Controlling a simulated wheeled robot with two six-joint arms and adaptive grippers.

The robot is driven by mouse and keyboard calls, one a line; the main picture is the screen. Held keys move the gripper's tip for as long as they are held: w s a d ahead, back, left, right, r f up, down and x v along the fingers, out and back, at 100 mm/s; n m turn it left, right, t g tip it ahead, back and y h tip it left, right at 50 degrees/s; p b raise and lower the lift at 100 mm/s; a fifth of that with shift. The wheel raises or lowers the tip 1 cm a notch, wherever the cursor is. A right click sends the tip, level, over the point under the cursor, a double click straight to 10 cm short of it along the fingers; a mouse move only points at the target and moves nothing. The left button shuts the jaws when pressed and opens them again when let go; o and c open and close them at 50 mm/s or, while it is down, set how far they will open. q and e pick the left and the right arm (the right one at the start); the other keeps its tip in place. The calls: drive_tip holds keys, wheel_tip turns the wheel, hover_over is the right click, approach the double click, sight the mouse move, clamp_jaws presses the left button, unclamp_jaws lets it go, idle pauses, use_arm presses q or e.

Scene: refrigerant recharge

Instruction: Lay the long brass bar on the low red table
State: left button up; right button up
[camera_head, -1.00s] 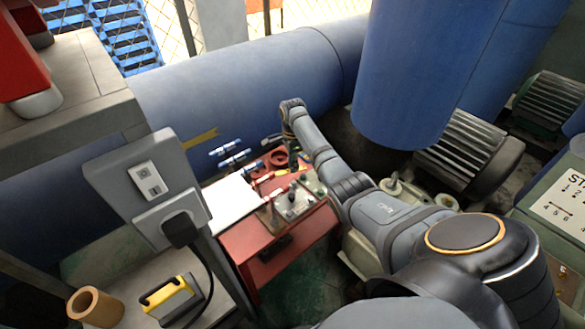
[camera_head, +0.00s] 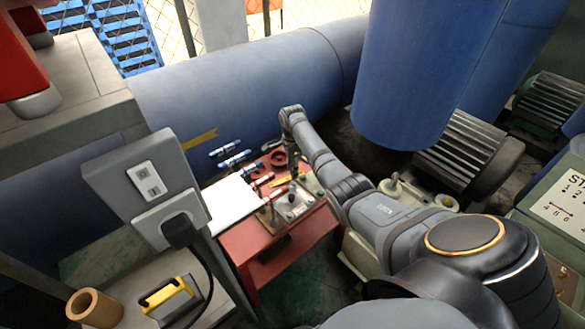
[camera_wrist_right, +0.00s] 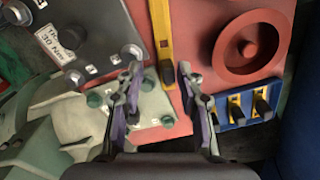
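The low red table (camera_head: 262,243) stands at the middle of the head view, with many small items on its top. Its red top (camera_wrist_right: 200,30) also shows in the wrist view. My right gripper (camera_wrist_right: 160,78) is open and empty over the table. A long yellow bar (camera_wrist_right: 163,35) with dark marks lies on the table just beyond the fingertips, roughly in line with the gap between them. I cannot tell whether it is the brass bar; no other long brass bar is clear. My left gripper is not in view.
A red disc (camera_wrist_right: 247,42), a grey plate with knobs (camera_wrist_right: 75,35) and a blue holder (camera_wrist_right: 245,112) crowd the table top. A white sheet (camera_head: 232,202) lies at its left. A socket post (camera_head: 150,185) and a blue tank (camera_head: 410,75) flank the area.

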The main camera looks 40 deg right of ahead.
drive_tip(key=shift+r, duration=1.15)
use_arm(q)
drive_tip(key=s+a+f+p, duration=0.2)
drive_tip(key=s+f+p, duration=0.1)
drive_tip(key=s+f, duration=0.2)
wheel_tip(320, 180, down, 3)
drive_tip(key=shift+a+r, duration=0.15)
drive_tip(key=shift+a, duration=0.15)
use_arm(e)
wheel_tip(320, 180, up, 11)
drive_tip(key=shift+f, duration=0.1)
